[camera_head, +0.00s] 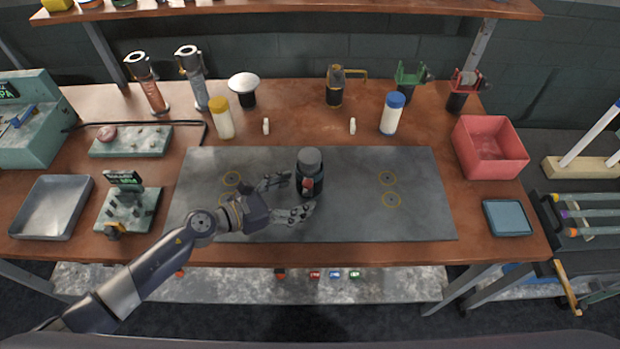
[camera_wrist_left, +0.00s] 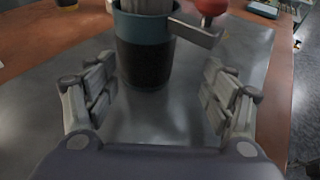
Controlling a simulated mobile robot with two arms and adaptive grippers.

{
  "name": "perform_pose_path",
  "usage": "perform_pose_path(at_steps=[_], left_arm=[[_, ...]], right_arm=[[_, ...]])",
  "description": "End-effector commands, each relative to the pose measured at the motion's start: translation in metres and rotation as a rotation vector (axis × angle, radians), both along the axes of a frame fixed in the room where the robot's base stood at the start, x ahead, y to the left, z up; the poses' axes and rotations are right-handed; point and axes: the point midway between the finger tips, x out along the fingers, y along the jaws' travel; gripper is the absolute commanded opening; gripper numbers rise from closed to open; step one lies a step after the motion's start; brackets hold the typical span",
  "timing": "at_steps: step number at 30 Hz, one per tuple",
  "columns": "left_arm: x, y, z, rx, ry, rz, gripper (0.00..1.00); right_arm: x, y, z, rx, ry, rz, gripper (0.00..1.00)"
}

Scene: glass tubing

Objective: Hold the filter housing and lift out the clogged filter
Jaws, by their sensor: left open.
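The filter housing (camera_head: 310,187) is a dark cup standing upright on the grey mat (camera_head: 345,215), near its middle. A grey ribbed filter (camera_head: 309,158) sits in its top, and a red knob (camera_head: 308,184) shows on the side facing me. In the left wrist view the housing (camera_wrist_left: 145,50) is teal with a dark band; a grey lever with a red knob (camera_wrist_left: 211,5) sticks out to the right. My left gripper (camera_head: 294,194) is open just left of the housing, low over the mat. Its fingers (camera_wrist_left: 160,92) are spread either side of the housing's line, with a gap before it. My right gripper is not in view.
A red bin (camera_head: 490,147) and a blue tray (camera_head: 508,217) are at the right. A metal tray (camera_head: 52,207) and a small device (camera_head: 127,205) are at the left. Bottles and clamps line the back. The mat's right half is clear.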

Motion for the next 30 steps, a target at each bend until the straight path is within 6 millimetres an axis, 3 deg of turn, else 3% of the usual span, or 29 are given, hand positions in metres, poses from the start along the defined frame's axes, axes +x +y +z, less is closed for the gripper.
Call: perform_pose_path(at_steps=[9, 20, 21, 26, 30], left_arm=[[0.017, -0.025, -0.010, -0.002, 0.001, 0.002, 0.76], [0.019, -0.029, -0.011, -0.001, 0.001, 0.000, 0.76], [0.019, -0.029, -0.011, -0.001, 0.001, 0.000, 0.75], [0.019, -0.029, -0.011, -0.001, 0.001, 0.000, 0.43], [0.019, -0.028, -0.011, -0.001, 0.002, 0.001, 0.41]], right_arm=[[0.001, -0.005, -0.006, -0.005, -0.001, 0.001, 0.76], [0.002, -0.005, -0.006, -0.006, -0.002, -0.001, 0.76], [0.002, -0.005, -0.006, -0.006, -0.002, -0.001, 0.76], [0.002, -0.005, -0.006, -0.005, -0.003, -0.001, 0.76], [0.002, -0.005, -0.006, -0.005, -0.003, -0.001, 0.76]])
